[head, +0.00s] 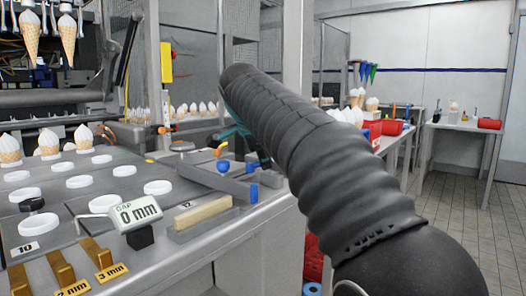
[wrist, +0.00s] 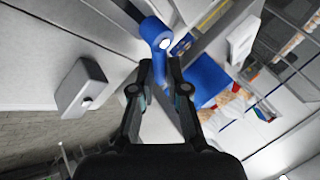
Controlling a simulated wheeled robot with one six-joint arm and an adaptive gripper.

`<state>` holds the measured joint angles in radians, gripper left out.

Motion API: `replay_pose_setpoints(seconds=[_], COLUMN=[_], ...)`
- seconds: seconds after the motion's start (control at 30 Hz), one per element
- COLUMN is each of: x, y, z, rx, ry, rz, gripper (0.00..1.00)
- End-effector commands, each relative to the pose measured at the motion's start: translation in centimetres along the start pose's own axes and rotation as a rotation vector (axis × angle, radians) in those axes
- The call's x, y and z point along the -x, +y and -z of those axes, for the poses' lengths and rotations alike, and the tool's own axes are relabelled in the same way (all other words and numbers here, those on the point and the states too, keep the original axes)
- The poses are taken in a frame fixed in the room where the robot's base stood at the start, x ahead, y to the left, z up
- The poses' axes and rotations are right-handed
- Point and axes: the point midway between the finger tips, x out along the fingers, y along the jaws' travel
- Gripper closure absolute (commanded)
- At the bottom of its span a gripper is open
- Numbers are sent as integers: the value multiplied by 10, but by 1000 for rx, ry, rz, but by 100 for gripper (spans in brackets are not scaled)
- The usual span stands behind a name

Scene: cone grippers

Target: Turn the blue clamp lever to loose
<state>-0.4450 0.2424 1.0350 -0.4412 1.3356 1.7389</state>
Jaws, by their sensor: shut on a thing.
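The blue clamp lever (wrist: 153,30) shows at the top middle of the wrist view, with a round blue body and a pale spot at its end. My gripper (wrist: 160,64) is shut on it, with a finger on each side of its blue lower part. In the head view my gripper (head: 262,160) is low over the bench's right part, mostly hidden behind my dark arm. Blue parts show near it there, a round one (head: 223,166) and a short one (head: 252,192); I cannot tell which belongs to the lever. The lever's exact angle is unclear.
The grey bench (head: 200,253) holds white rings, cones, a gap display (head: 138,212) reading 0 mm, a beige block (head: 203,213) and brass gauges (head: 62,270). A yellow sign (head: 166,62) hangs behind.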

Motion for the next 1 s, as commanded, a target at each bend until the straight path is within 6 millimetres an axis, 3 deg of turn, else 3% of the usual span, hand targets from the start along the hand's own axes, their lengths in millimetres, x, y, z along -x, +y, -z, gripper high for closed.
replay_pose_setpoints(seconds=[0.6, 1.0], x=[12, 17], y=[9, 12], z=[-12, -16], rx=[-445, -619], ry=[310, 429], rz=[-178, -249], gripper=[100, 100])
